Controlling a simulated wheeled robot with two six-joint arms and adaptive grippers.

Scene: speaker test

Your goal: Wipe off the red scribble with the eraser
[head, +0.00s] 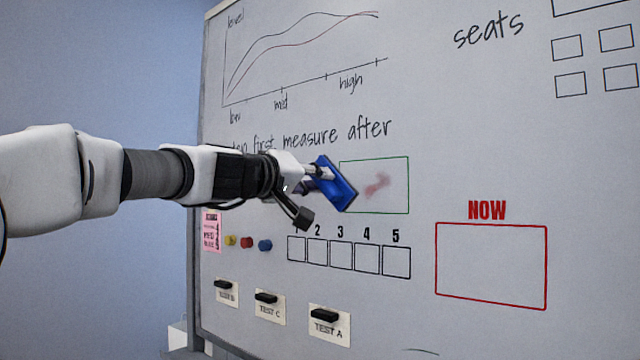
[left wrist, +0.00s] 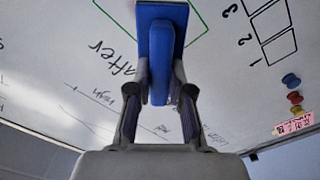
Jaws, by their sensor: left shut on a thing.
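The whiteboard (head: 480,180) fills most of the head view. A faint, smeared red scribble (head: 377,185) is on it, inside a green-outlined box (head: 408,187). My left gripper (head: 316,174) is shut on the blue eraser (head: 338,184), just left of the scribble, over the left part of the green box. The eraser is at or very close to the board; I cannot tell if it touches. In the left wrist view the eraser (left wrist: 158,50) sits between the fingers of my left gripper (left wrist: 158,92); the scribble does not show there. My right gripper is not in view.
Below the green box is a row of numbered squares (head: 341,256). Round coloured magnets (head: 247,242), a pink note (head: 212,231) and several labelled cards with black clips, such as TEST A (head: 329,325), are lower left. A red NOW box (head: 491,266) is at right.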

